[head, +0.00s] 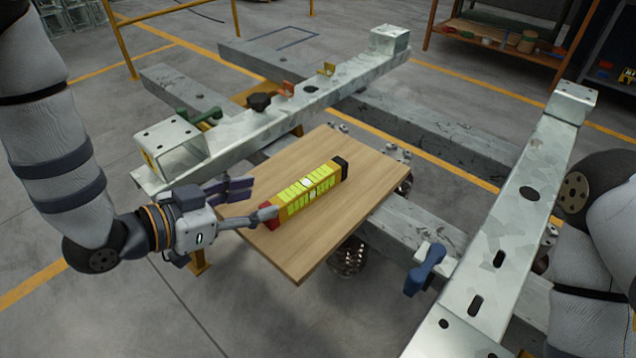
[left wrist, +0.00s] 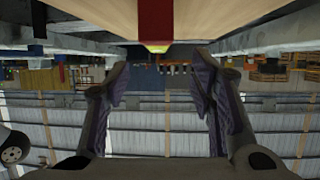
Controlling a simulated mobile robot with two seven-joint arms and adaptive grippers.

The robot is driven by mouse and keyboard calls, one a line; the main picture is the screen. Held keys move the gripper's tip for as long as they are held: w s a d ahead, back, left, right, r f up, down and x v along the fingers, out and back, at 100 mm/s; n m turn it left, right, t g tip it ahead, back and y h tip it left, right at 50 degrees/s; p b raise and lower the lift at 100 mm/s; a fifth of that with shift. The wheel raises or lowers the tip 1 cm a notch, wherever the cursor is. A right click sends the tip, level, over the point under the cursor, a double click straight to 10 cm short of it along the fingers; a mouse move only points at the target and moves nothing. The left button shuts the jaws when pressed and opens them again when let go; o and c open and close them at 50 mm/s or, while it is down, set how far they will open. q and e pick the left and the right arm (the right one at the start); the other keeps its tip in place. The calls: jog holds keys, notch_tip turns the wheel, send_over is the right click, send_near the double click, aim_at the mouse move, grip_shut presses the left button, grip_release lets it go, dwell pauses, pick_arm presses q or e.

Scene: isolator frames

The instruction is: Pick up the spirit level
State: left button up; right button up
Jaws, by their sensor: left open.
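The spirit level (head: 308,190) is a yellow bar with a red end toward my left gripper and a black far end. It lies on a wooden board (head: 375,200). My left gripper (head: 250,200) is open at the red end, one finger at each side in the picture; I cannot tell whether either touches it. In the left wrist view, the red end of the level (left wrist: 155,22) shows at the top middle, above the gap between the open fingers (left wrist: 158,85). Nothing is between the pads there. My right gripper is out of view; only part of the right arm shows.
The board rests on a frame of grey metal beams (head: 300,100). A second long beam (head: 520,215) runs along the right. A blue clamp-like part (head: 425,270) sits by the board's right side, a green one (head: 198,116) at the left. Open floor lies at front left.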

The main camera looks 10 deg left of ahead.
aim_at(296, 189)
pick_arm(q)
jog(key=b+x, duration=0.1)
jog(key=x, duration=1)
jog(key=shift+s+d+f, duration=0.1)
jog(key=shift+d, duration=0.15)
grip_shut()
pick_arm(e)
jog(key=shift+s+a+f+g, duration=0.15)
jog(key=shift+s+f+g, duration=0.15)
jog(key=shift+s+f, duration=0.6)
